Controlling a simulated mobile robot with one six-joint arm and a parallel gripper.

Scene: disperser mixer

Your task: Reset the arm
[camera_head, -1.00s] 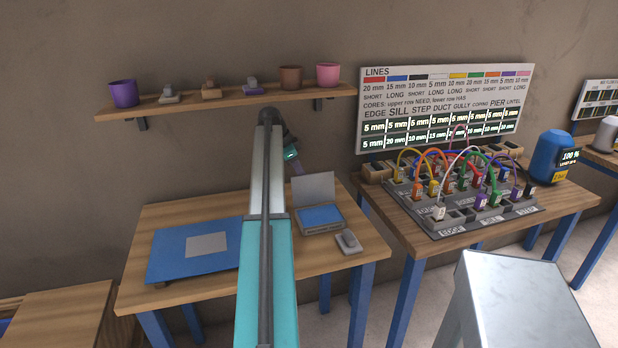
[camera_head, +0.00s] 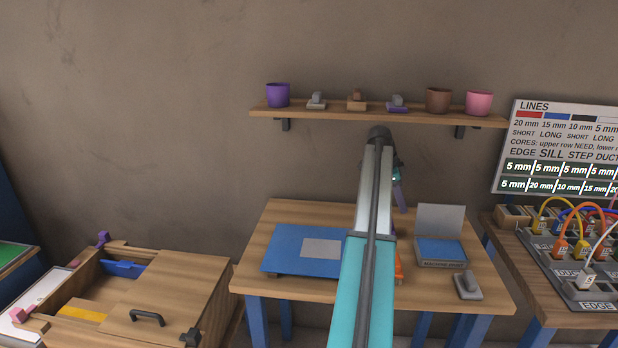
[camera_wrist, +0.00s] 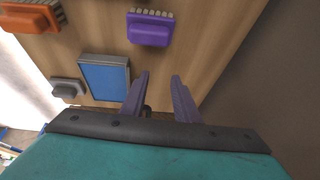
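My arm (camera_head: 364,270) reaches forward over the wooden workbench (camera_head: 278,225), its far end just below the wall shelf. My gripper (camera_head: 399,197) hangs at that far end, partly hidden behind the arm. In the wrist view, the two purple fingers of my gripper (camera_wrist: 160,85) stand apart with nothing between them. A purple brush-like block (camera_wrist: 150,29), an orange one (camera_wrist: 32,16), a grey box with a blue face (camera_wrist: 104,78) and a grey block (camera_wrist: 67,88) lie beyond the fingers, apart from them.
The shelf (camera_head: 330,111) with pots and small blocks is close above my arm's end. A blue mat (camera_head: 284,250) lies left of my arm. An open-lidded box (camera_head: 441,250) stands right. A wooden chest (camera_head: 180,290) is left, a cable panel (camera_head: 560,270) right.

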